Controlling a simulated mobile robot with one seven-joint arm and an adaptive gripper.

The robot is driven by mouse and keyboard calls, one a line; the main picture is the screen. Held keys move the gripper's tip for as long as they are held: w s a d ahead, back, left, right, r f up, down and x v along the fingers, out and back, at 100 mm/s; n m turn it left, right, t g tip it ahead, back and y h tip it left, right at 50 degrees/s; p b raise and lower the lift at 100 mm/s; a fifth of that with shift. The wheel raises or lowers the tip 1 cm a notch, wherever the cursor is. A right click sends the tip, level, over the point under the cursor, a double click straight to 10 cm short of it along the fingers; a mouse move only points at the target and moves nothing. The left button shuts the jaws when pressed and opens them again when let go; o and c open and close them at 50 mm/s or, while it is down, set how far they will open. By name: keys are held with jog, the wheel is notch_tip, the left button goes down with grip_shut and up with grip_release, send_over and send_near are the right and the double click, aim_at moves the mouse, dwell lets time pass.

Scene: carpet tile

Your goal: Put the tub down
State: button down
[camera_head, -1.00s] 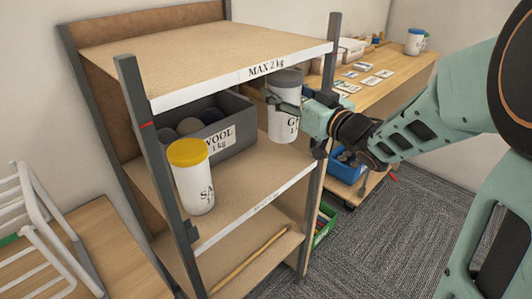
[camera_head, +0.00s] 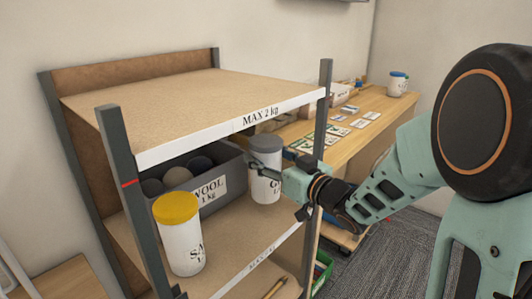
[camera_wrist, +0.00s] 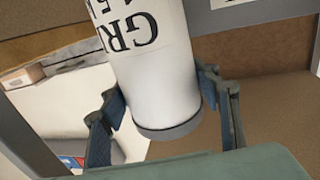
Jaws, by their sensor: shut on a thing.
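The tub (camera_head: 265,185) is white with a grey lid and dark lettering. In the head view it is upright at the right end of the middle shelf (camera_head: 232,232), under the top shelf. My gripper (camera_head: 264,168) reaches in from the right and is shut around its upper part. In the wrist view the tub (camera_wrist: 165,75) sits between the two fingers, its grey lid toward the bottom of the picture. I cannot tell whether its base touches the shelf.
A grey crate labelled WOOL (camera_head: 210,194) holding dark balls stands close left of the tub. A yellow-lidded white tub (camera_head: 184,248) stands at the left front. The top shelf (camera_head: 200,100) is bare. The right front post (camera_head: 322,110) rises near my gripper. A bench (camera_head: 350,145) holds cards behind.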

jog(key=shift+f+b, duration=0.65)
jog(key=shift+f, duration=1)
jog(key=shift+f, duration=0.2)
jog(key=c, duration=0.7)
grip_release()
jog(key=shift+f, duration=0.15)
jog(key=shift+s+d, duration=0.15)
jog(key=shift+d, duration=0.05)
jog(key=p+v, duration=0.1)
jog(key=v, duration=1)
jog(key=shift+s+d+p, duration=0.15)
jog(key=shift+s+p, duration=0.15)
